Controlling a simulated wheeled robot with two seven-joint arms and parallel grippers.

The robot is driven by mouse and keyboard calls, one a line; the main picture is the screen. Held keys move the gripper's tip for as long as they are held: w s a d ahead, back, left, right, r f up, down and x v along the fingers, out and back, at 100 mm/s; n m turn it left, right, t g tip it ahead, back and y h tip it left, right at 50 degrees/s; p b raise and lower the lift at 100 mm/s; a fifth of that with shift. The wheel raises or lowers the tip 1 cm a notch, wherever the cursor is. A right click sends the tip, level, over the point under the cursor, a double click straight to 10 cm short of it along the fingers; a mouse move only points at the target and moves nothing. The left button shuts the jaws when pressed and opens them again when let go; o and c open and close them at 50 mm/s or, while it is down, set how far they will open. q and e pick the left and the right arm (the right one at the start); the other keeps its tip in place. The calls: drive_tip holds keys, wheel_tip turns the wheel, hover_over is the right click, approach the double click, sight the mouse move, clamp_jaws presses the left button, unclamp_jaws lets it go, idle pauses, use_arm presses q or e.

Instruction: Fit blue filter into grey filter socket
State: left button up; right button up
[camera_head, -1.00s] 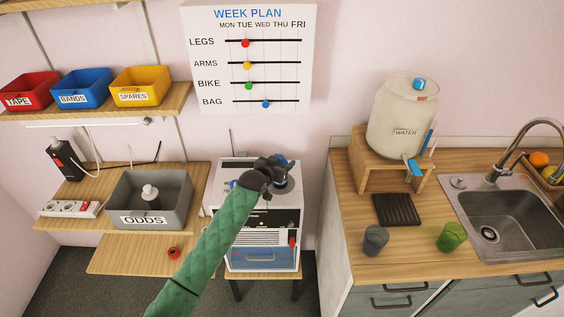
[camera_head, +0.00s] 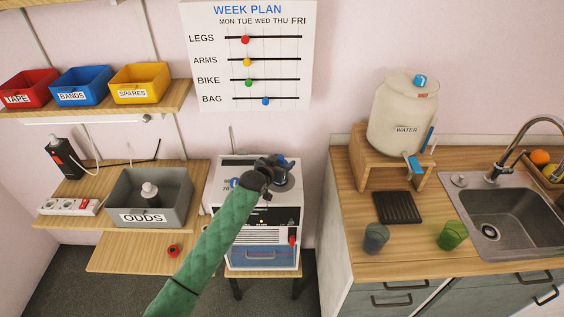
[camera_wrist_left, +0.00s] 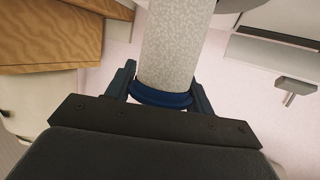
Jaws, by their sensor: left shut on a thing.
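The blue filter (camera_wrist_left: 165,45) shows in the left wrist view as a pale speckled cylinder with a dark blue ring at its near end. My left gripper (camera_wrist_left: 162,98) is shut on it at the blue ring. In the head view my left gripper (camera_head: 270,165) is over the top of a white machine, with a bit of blue at its fingers. The grey filter socket (camera_head: 290,182) appears as a grey round on the machine top, partly hidden by the gripper. I cannot tell whether the filter touches it. My right gripper is not in view.
The white machine (camera_head: 262,222) stands on a small wooden stand. A week plan board (camera_head: 275,55) hangs behind.

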use_arm(q)
drive_tip(key=shift+f+b, duration=0.35)
drive_tip(key=shift+f, duration=0.35)
